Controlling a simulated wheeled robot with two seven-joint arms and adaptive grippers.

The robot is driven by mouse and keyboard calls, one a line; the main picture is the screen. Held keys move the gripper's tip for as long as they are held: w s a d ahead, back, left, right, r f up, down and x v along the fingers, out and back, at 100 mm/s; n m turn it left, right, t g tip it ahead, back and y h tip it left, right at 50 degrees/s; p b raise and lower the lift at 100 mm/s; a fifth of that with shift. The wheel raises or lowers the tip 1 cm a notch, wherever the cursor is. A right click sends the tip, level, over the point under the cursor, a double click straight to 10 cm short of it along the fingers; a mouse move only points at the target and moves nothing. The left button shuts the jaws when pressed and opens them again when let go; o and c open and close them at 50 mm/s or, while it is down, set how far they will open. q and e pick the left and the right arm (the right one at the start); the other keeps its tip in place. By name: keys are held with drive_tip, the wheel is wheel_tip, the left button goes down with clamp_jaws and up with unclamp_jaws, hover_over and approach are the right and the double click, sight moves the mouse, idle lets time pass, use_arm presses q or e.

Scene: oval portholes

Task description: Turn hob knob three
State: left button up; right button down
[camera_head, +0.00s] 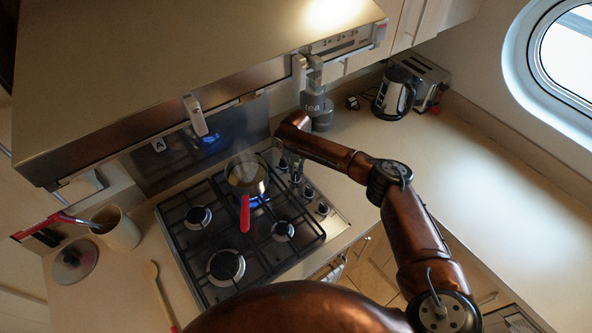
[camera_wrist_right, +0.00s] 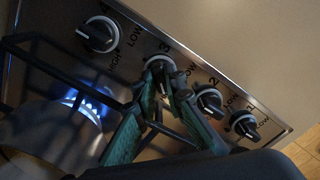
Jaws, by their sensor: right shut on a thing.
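The hob (camera_head: 190,245) has a row of black knobs along its right side. In the right wrist view, knob three (camera_wrist_right: 160,64) sits under the printed "3", between knob four (camera_wrist_right: 97,34) and knob two (camera_wrist_right: 209,101). The green fingers of my right gripper (camera_wrist_right: 168,86) are at knob three, shut on it, and partly cover it. In the head view my right gripper (camera_head: 283,157) is small and dark beside the pan. A blue flame (camera_wrist_right: 92,104) burns next to the knobs. My left gripper is not in view.
A steaming pan (camera_head: 246,181) with a red handle stands on the hob close to my right gripper. The hood (camera_head: 190,60) overhangs the back. A kettle (camera_head: 393,95) and toaster (camera_head: 424,78) stand farther right. The right counter (camera_head: 480,185) is clear.

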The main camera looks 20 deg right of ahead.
drive_tip(key=m+p, duration=0.1)
drive_tip(key=m, duration=0.2)
drive_tip(key=shift+s+r, duration=0.1)
drive_tip(key=m+p, duration=0.2)
drive_tip(key=m, duration=0.2)
drive_tip(key=shift+p, duration=0.35)
drive_tip(key=m+p, duration=0.1)
drive_tip(key=m, duration=0.3)
drive_tip(key=shift+p, duration=0.4)
drive_tip(key=m+p, duration=0.1)
drive_tip(key=m, duration=0.2)
drive_tip(key=shift+m, duration=0.3)
drive_tip(key=m+p, duration=0.2)
drive_tip(key=m, duration=0.4)
drive_tip(key=shift+p, duration=0.4)
drive_tip(key=m+p, duration=0.1)
drive_tip(key=m, duration=0.3)
drive_tip(key=shift+a+m, duration=0.1)
drive_tip(key=shift+m, duration=0.2)
drive_tip(key=shift+m+p, duration=0.3)
drive_tip(key=shift+m, duration=0.9)
drive_tip(key=c, duration=2)
unclamp_jaws()
